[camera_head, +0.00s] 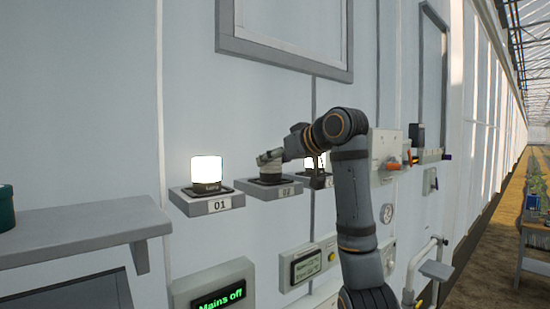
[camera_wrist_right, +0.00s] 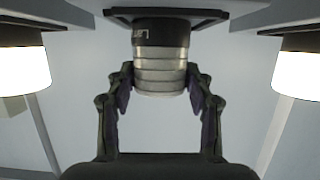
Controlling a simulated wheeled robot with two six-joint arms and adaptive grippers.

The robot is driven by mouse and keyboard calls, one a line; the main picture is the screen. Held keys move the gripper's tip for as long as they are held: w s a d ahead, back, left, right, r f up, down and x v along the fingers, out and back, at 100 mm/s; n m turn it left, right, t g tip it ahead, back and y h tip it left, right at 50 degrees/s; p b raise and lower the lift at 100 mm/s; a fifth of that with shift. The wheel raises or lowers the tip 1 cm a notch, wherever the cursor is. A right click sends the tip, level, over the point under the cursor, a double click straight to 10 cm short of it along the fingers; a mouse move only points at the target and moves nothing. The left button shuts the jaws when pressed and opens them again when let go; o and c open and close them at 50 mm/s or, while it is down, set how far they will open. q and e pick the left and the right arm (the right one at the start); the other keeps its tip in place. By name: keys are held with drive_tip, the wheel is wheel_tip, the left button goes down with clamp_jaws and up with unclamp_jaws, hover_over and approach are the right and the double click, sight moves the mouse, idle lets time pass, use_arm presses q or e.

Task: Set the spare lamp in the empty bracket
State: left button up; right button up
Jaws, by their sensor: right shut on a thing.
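The spare lamp (camera_wrist_right: 160,72) is unlit, with a ribbed silvery body and a dark lettered collar. My right gripper (camera_wrist_right: 160,84) is shut on its body, one finger on each side. In the head view the right gripper (camera_head: 268,158) is above the bracket marked 02 (camera_head: 284,193). The lamp's dark base (camera_head: 271,177) stands upright at that bracket's dark square seat, also in the wrist view (camera_wrist_right: 200,14). The collar meets the seat with no gap visible; whether it is fully seated I cannot tell. My left gripper is out of view.
A lit lamp (camera_head: 208,172) stands on bracket 01 (camera_head: 211,206) to the left. Another lit lamp (camera_head: 311,162) stands to the right, partly behind my right arm. A "Mains off" display (camera_head: 219,299) is below. A grey shelf (camera_head: 90,232) with a green pot (camera_head: 5,208) juts out left.

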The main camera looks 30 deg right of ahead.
drive_tip(key=shift+s+a+f, duration=0.1)
drive_tip(key=shift+a, duration=0.05)
drive_tip(key=o, duration=1.4)
drive_tip(key=shift+a, duration=0.1)
drive_tip(key=shift+r, duration=0.3)
drive_tip(key=v, duration=1.1)
drive_tip(key=shift+s, duration=0.4)
